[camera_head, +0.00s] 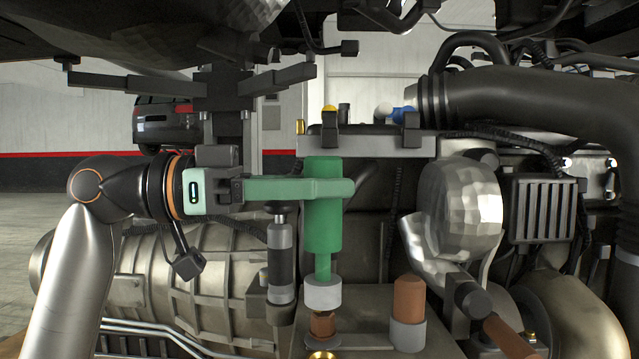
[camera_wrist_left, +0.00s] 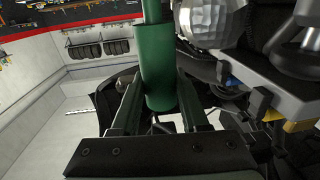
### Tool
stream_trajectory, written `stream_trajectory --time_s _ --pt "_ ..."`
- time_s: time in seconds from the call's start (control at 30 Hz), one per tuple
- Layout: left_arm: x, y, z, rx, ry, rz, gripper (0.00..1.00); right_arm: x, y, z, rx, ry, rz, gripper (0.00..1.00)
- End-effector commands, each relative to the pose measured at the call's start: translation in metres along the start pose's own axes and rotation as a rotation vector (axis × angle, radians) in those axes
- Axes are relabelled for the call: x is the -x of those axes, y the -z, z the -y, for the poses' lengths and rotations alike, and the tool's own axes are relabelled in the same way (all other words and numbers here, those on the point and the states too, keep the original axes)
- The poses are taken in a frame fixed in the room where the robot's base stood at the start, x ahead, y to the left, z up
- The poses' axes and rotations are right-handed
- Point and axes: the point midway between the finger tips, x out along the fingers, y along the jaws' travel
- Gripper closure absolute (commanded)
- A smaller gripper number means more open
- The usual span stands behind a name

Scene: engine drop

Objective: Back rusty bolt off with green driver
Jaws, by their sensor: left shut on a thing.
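The green driver (camera_head: 322,225) stands upright, its thin green shaft pointing down into a grey collar (camera_head: 323,293). A rusty brown bolt (camera_head: 322,325) shows directly under that collar; whether the tip is seated inside cannot be seen. My left gripper (camera_head: 342,188) comes in from the left and is shut on the driver's upper body. In the left wrist view the green driver (camera_wrist_left: 158,78) is between the two fingers. A second rusty brown cylinder (camera_head: 408,298) stands in a grey ring to the right. My right gripper is not in view.
A dark-and-grey tool (camera_head: 280,262) hangs close left of the driver. A grey bracket (camera_head: 385,146) sits just above, with yellow and blue pieces. A faceted silver housing (camera_head: 470,208) and thick dark hose (camera_head: 530,95) crowd the right. A ribbed metal casing (camera_head: 190,285) lies left.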

Motion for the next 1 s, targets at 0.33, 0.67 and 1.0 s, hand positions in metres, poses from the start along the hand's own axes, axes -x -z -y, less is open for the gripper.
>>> stream_trajectory --time_s 0.33,0.67,1.0 --pt "0.000 -0.011 0.000 -0.001 0.000 -0.002 1.00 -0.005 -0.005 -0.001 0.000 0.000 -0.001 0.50" --pt "0.000 -0.021 0.000 0.000 0.001 -0.002 1.00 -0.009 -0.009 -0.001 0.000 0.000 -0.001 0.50" --pt "0.000 -0.030 0.000 -0.001 0.000 -0.002 1.00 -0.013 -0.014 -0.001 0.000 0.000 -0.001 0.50"
